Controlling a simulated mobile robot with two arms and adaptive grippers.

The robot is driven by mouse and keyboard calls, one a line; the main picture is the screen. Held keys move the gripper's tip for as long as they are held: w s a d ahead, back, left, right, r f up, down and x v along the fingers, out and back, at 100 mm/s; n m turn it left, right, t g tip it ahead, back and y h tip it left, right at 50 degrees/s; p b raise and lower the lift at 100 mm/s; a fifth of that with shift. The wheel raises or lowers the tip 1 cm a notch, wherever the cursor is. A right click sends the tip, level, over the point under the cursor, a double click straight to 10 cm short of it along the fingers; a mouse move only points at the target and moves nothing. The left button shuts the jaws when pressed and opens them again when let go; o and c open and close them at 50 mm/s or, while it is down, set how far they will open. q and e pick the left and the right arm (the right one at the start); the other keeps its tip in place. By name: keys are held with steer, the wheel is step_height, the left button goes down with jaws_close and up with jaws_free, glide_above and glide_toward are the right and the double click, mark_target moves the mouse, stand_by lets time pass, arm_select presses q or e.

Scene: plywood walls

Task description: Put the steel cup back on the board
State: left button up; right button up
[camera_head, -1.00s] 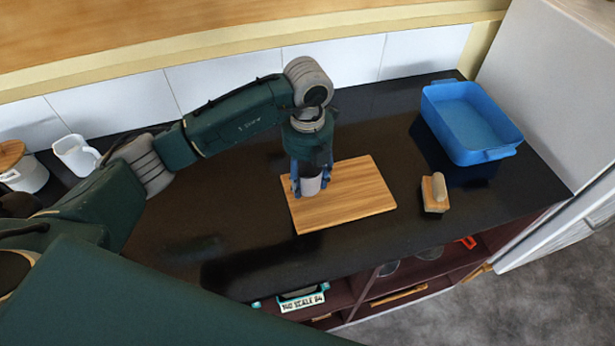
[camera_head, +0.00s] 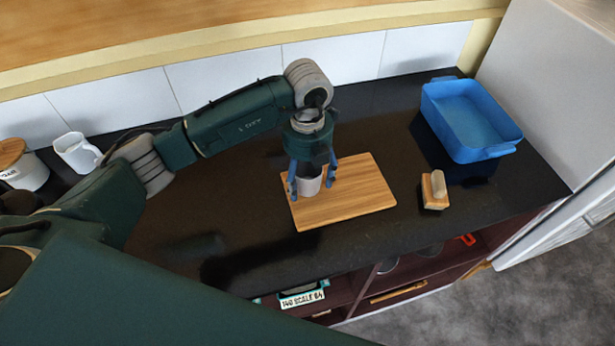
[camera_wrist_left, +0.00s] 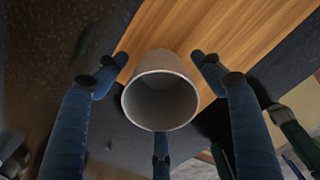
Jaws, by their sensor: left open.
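The steel cup (camera_head: 309,186), grey and upright, stands on the left part of the wooden board (camera_head: 350,196) in the head view. In the left wrist view the cup (camera_wrist_left: 160,92) shows its round open rim, with the board (camera_wrist_left: 215,30) behind it. My left gripper (camera_head: 312,184) is open, its blue fingers spread on either side of the cup. In the wrist view the left gripper's fingers (camera_wrist_left: 160,85) stand apart from the cup's sides, with a third finger below it.
A blue tub (camera_head: 465,125) stands at the back right of the dark counter (camera_head: 240,225). A wooden block with a light handle (camera_head: 435,190) lies right of the board. A white pitcher (camera_head: 76,153) and a lidded jar (camera_head: 22,168) stand at the far left.

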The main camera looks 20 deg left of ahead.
arm_select(q)
step_height(320, 180, up, 12)
steer(key=b, duration=0.3)
stand_by(0.4)
